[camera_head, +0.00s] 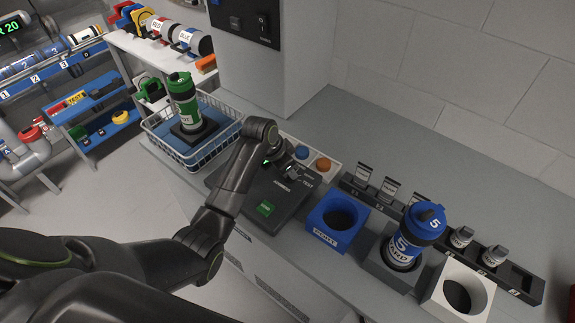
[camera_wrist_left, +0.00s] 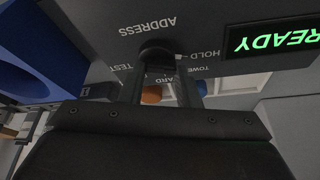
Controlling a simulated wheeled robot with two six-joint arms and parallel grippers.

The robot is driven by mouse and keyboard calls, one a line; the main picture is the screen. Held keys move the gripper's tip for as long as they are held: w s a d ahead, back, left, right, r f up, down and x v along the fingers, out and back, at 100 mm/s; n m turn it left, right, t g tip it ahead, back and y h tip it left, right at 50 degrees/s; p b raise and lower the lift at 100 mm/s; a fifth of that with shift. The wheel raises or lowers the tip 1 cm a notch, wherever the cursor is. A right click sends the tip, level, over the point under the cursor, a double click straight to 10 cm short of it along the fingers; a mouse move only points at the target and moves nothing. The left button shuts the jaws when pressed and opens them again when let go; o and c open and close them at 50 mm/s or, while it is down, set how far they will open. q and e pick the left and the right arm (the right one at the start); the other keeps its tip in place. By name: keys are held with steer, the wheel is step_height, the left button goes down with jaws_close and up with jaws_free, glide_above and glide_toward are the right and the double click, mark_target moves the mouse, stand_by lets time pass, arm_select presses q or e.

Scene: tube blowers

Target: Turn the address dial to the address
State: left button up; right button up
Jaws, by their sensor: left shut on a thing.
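The address dial (camera_wrist_left: 157,52) is a dark knob on a grey console (camera_head: 265,190), under the upside-down label ADDRESS in the left wrist view. Labels TEST, HOLD, TOWER and another partly covered one surround it. My left gripper (camera_head: 286,166) is over the console's far side, its fingers (camera_wrist_left: 162,82) shut on the dial, one on each side. Which label the dial points to cannot be told. The console's display (camera_wrist_left: 275,42) reads READY in green. A green button (camera_head: 266,208) is on the console's near part. My right gripper is out of view.
A white wire basket (camera_head: 222,150) with a green canister (camera_head: 183,95) stands left of the console. A blue socket block (camera_head: 320,232), a blue canister marked 5 (camera_head: 423,222) in a grey holder and a white socket block (camera_head: 487,287) stand to the right. Small labelled vials line a rack behind.

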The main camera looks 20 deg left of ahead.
arm_select(q)
steer(key=o, duration=1)
steer(key=shift+c, duration=0.2)
steer(key=shift+r, duration=0.15)
steer(key=v, duration=1.7)
steer(key=shift+p, duration=0.4)
steer(key=shift+s+a, duration=0.1)
steer(key=shift+s, duration=0.05)
